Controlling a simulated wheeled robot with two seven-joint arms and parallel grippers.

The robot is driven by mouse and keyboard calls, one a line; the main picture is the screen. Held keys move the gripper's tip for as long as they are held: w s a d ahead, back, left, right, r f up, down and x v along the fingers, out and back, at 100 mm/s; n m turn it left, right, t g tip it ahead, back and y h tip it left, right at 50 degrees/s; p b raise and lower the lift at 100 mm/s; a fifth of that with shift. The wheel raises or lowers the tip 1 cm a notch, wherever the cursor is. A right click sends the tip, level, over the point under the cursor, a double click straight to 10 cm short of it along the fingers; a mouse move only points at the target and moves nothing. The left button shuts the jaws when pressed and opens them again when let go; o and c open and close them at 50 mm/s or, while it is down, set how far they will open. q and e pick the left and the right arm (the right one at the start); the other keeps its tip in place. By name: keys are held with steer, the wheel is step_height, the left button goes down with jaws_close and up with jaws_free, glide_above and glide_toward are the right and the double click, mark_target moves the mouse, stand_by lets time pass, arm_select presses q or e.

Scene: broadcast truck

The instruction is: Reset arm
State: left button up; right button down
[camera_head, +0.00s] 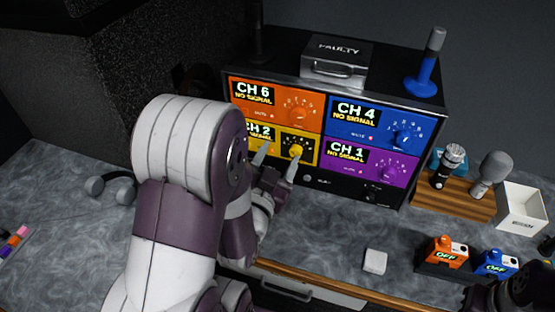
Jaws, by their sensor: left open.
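My left arm comes in from the bottom left and covers part of the worktop. My left gripper (275,166) is open in front of the yellow CH 2 panel (309,157), with its two fingers apart on either side of the space below the yellow knob (296,151). I see nothing between the fingers, and I cannot tell whether a fingertip touches the panel. A dark part at the bottom right corner may be my right arm; its gripper cannot be made out.
The receiver rack has orange CH 6 (275,102), blue CH 4 (366,124) and purple CH 1 (366,164) panels. A FAULTY box (335,63) and blue stand (424,75) are on top. Microphones in a wooden holder (455,199), a white bin (522,208) and transmitters (446,252) stand right. Headphones (112,187) lie left.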

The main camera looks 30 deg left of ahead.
stand_by(0.4)
arm_select(q)
steer(key=s+d+f+n+g+h, duration=0.1)
steer(key=s+f+g, duration=0.1)
steer(key=f+g, duration=0.35)
steer(key=s+d+f+n+g+h, duration=0.1)
steer(key=s+f+g, duration=0.2)
steer(key=f+g, duration=0.3)
steer(key=s+d+r+m+g+h, duration=0.1)
steer(key=s+d+r+g+h, duration=0.1)
steer(key=d+g, duration=0.2)
steer(key=shift+s+d+r+g, duration=0.15)
steer(key=shift+d+r+g, duration=0.2)
steer(key=shift+d, duration=1.15)
